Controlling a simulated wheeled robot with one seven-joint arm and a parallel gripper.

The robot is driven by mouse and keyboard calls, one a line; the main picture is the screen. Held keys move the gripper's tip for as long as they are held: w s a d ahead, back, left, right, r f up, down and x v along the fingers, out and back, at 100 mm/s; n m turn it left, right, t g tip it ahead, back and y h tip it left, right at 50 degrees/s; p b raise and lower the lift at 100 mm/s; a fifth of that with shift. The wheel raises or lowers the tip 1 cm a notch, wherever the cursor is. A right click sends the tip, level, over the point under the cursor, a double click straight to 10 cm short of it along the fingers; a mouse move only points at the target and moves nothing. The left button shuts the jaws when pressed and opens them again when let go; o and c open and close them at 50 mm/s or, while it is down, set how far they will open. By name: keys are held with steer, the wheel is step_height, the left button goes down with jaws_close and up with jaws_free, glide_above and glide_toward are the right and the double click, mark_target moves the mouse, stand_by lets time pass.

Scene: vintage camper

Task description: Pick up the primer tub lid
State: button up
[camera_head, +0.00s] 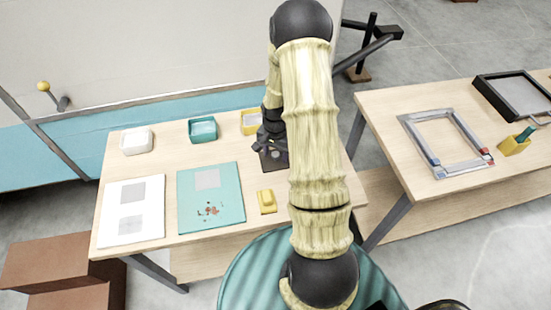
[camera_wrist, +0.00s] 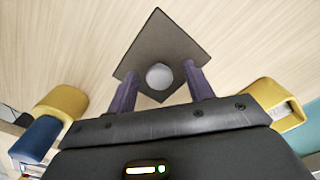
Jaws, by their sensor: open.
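The lid is a dark grey-brown square plate (camera_wrist: 158,35) with a round pale knob (camera_wrist: 159,76) at its middle, seen in the wrist view. It appears to lie flat on the wooden table. In the head view its dark edge (camera_head: 275,160) shows beneath my gripper, partly hidden by it. My gripper (camera_wrist: 161,71) is open, with one dark purple finger on each side of the knob. A gap shows between the knob and each finger. I cannot tell how far the fingertips are above the plate.
A white tub (camera_head: 137,141), a teal tub (camera_head: 203,130) and a yellow tub (camera_head: 250,122) line the table's back. A white panel (camera_head: 117,226), a teal panel (camera_head: 228,207) and a yellow block (camera_head: 267,201) lie in front. A second table (camera_head: 400,160) with a metal frame stands right.

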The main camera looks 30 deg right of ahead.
mark_target(276, 154)
steer(key=c, duration=1.1)
steer(key=shift+o, duration=0.2)
steer(key=shift+r, duration=0.1)
step_height(276, 154, up, 10)
steer(key=b, duration=0.1)
